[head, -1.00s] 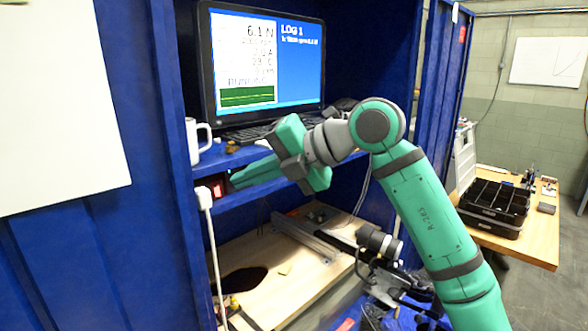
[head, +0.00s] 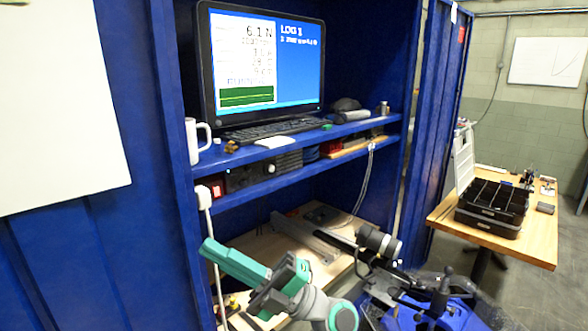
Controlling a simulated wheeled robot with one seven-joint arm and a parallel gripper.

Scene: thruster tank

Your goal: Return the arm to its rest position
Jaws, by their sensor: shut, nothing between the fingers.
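My arm is folded low at the bottom centre of the head view, in front of the cabinet's lower bay. My gripper (head: 222,258) is green and grey and points up and to the left. Its fingers lie together with nothing held between them. It is below the lower shelf and apart from it, as far as this view shows. The wrist and a green joint show at the bottom edge; the rest of the arm is out of frame.
A blue cabinet holds a monitor (head: 268,62), a keyboard (head: 275,131) and a white mug (head: 196,139) on its shelf. A white cable (head: 212,240) hangs at the left of the lower bay. A wooden table (head: 540,240) with a black organiser (head: 492,208) stands at the right.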

